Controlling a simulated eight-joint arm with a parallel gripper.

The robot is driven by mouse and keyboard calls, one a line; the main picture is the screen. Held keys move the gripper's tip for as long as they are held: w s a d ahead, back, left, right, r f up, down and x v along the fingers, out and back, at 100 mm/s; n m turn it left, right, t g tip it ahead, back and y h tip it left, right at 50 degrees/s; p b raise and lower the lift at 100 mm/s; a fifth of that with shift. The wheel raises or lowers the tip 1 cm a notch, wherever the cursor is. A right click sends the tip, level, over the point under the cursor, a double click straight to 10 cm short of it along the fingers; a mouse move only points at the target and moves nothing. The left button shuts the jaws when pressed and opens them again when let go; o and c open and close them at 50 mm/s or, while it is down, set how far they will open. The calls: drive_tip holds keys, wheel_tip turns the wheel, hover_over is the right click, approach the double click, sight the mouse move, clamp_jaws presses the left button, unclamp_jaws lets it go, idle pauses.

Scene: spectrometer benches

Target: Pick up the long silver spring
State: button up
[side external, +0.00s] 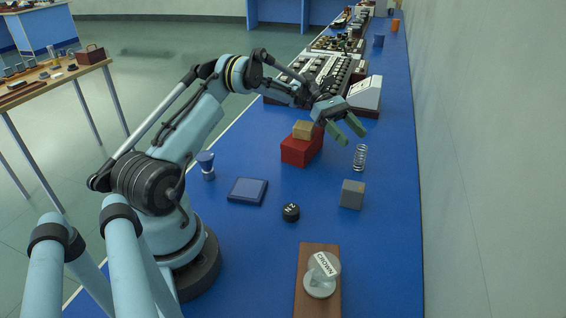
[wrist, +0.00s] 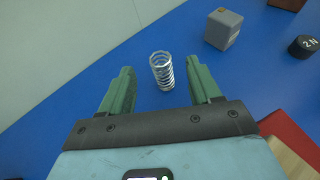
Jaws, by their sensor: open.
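The long silver spring (side external: 360,158) stands upright on the blue bench, near its right side in the side external view. In the wrist view the spring (wrist: 162,71) shows beyond and between the two green fingers. My gripper (side external: 346,133) is open and empty, above the bench and just to the upper left of the spring. The wrist view shows its fingers (wrist: 160,88) spread wide, apart from the spring.
A red block (side external: 300,150) with a tan block (side external: 303,130) on it stands left of the spring. A grey cube (side external: 352,194), a black "2N" weight (side external: 291,212) and a dark blue square pad (side external: 248,190) lie nearer. A white instrument (side external: 365,95) stands behind. The wall is close on the right.

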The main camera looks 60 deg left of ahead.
sight(361, 146)
drive_tip(key=x, duration=0.7)
drive_tip(key=shift+d, duration=0.2)
drive_tip(key=c, duration=1)
drive_tip(key=shift+c, duration=0.2)
